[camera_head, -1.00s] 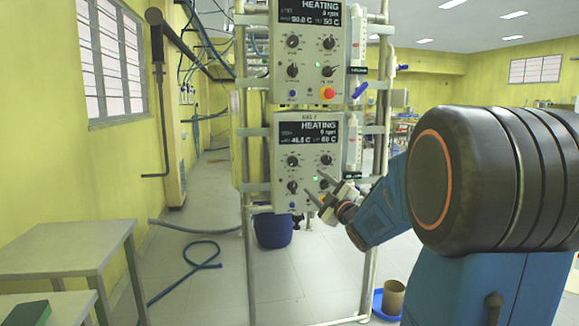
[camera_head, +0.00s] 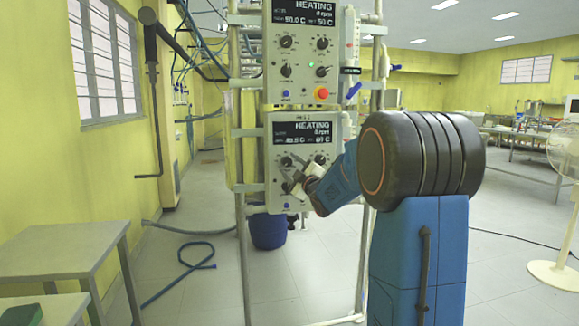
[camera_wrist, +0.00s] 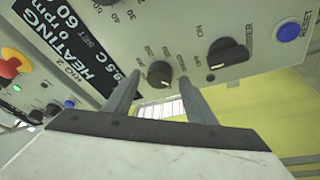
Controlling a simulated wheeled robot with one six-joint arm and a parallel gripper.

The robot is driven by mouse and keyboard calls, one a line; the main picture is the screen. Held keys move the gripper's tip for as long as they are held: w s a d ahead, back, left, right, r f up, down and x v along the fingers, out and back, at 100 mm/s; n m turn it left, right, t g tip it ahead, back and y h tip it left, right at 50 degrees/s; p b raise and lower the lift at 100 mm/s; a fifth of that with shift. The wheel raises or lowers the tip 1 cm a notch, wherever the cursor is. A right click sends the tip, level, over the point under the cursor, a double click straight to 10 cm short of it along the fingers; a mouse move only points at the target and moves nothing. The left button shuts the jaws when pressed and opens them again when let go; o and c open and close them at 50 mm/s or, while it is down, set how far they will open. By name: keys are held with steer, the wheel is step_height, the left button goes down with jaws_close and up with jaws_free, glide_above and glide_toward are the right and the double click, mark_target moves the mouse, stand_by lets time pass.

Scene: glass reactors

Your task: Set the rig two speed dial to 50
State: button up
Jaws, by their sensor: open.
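The rig two panel (camera_head: 301,201) is the lower grey box on the frame. Its display (camera_head: 302,133) reads HEATING and 0 rpm. In the wrist view, the panel (camera_wrist: 195,25) fills the upper part, tilted, with its display (camera_wrist: 62,45) at left. My gripper (camera_wrist: 160,90) is open and empty. Its fingers point at the panel, with a small black knob (camera_wrist: 160,73) seen between their tips; contact cannot be told. A larger black knob (camera_wrist: 228,55) lies to the right. A numbered scale is cut off at the top.
A similar panel (camera_head: 303,54) with a red button (camera_head: 321,94) is above. A blue reset button (camera_wrist: 288,32) is near the knobs. A metal table (camera_head: 70,250) stands at left, and a blue bucket (camera_head: 268,232) is behind the frame.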

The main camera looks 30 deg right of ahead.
steer(key=shift+w+r, duration=0.1)
steer(key=shift+w, duration=0.25)
steer(key=shift+c, duration=0.3)
steer(key=c, duration=1)
steer(key=m+h, duration=0.1)
steer(key=m, duration=0.4)
steer(key=shift+a+m+t+h, duration=0.2)
steer(key=shift+m+t+h, duration=0.1)
steer(key=shift+t+h, duration=0.1)
steer(key=m+h, duration=0.1)
steer(key=m, duration=0.1)
steer(key=m+h, duration=0.1)
steer(key=m, duration=0.2)
steer(key=shift+m+h, duration=0.3)
steer(key=shift+m, duration=0.3)
